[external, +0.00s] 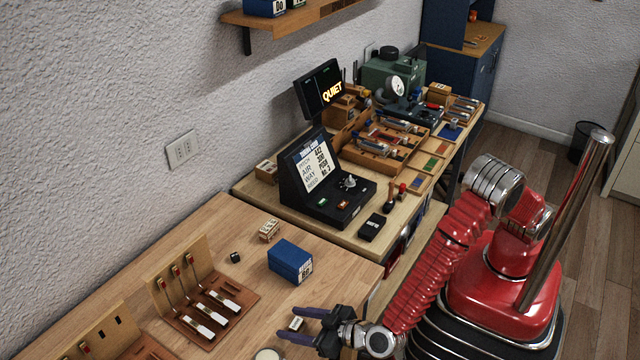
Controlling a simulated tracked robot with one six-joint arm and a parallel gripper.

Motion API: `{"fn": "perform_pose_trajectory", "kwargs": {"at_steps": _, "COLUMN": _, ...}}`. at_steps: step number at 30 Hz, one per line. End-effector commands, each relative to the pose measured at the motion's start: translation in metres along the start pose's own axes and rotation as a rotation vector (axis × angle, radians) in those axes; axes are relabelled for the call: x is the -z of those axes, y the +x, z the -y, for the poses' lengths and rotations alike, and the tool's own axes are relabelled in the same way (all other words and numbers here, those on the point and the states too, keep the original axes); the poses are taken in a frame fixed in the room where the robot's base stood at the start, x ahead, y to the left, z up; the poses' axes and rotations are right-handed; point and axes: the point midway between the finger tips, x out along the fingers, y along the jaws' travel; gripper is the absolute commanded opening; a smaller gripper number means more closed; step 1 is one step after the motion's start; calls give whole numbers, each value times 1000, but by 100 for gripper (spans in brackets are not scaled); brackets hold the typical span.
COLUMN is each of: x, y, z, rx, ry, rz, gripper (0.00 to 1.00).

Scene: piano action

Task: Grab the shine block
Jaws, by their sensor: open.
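My gripper (295,323) is at the bottom middle, low over the light wooden bench (225,265). Its two dark purple fingers are open and point left. A small pale block (296,323) with a dark mark lies on the bench between the fingertips, not clamped. It may be the shine block, but its marking is too small to read. Another small pale wooden block (269,230) with dark markings sits farther back, behind a blue box (290,261). I cannot tell for certain which of these is the shine block.
A wooden rack (205,300) with several white-ended keys stands left of my gripper. A small dark cube (235,257) lies near the blue box. A round pale-topped item (267,354) is at the bottom edge. A black console (325,190) stands on the bench behind.

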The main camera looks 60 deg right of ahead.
Motion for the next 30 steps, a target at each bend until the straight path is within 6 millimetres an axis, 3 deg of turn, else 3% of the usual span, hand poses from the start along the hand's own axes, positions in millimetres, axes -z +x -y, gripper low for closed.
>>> {"fn": "perform_pose_trajectory", "kwargs": {"at_steps": 12, "x": 0, "y": 0, "z": 0, "rx": 0, "ry": 0, "rz": 0, "gripper": 52}}
{"fn": "perform_pose_trajectory", "kwargs": {"at_steps": 27, "x": 0, "y": 0, "z": 0, "rx": -1, "ry": 0, "rz": 0, "gripper": 17}}
{"fn": "perform_pose_trajectory", "kwargs": {"at_steps": 30, "x": 0, "y": 0, "z": 0, "rx": 0, "ry": 0, "rz": 0, "gripper": 17}}
